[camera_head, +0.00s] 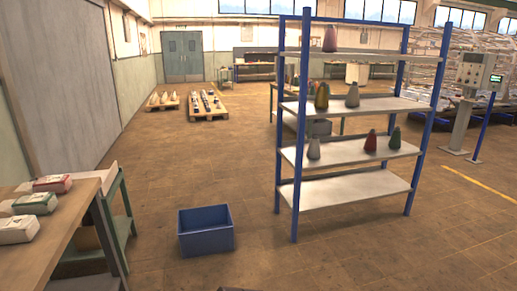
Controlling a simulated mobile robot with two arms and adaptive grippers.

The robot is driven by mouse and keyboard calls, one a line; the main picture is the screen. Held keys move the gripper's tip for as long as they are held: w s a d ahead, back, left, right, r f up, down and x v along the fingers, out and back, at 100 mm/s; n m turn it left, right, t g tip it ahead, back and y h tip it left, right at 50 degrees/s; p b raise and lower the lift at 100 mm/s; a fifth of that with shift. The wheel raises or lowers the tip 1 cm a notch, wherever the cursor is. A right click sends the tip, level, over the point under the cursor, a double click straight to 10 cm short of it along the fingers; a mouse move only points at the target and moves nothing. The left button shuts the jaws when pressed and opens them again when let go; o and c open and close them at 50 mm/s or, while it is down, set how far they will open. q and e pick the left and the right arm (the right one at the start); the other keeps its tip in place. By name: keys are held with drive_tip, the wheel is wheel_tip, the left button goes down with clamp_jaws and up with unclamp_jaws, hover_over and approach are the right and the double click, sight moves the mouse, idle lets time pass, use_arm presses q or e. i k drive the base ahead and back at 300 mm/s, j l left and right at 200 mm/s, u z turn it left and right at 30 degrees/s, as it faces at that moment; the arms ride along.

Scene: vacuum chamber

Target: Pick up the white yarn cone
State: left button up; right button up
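A pale, whitish-grey yarn cone (314,149) stands upright at the left end of a middle shelf of the blue-posted rack (350,188). A second, greyer pale cone (352,96) stands on the shelf above it; from here I cannot tell which is truly white. Beside the lower pale cone, further right, stand a red cone (371,142) and a green cone (395,139). An olive cone (322,96) stands left of the greyer one. A mauve cone (330,39) is on the top shelf. Neither of my grippers is in view.
A blue open bin (206,232) sits on the floor left of the rack. A workbench (62,232) with several packs is at the left. Pallets (208,106) with cones lie further back. A control post (464,115) stands at the right. Floor before the rack is clear.

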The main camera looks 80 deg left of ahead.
sight(313, 152)
drive_tip(key=u, duration=2.15)
drive_tip(key=i+u, duration=0.15)
drive_tip(key=i+l+z, duration=0.2)
drive_tip(key=i, duration=0.8)
drive_tip(key=i+l+z, duration=0.25)
drive_tip(key=i, duration=0.7)
drive_tip(key=i+u, duration=0.4)
drive_tip(key=i+l+u, duration=0.2)
drive_tip(key=i+u, duration=0.2)
drive_tip(key=i+l+u, duration=0.4)
drive_tip(key=j, duration=0.1)
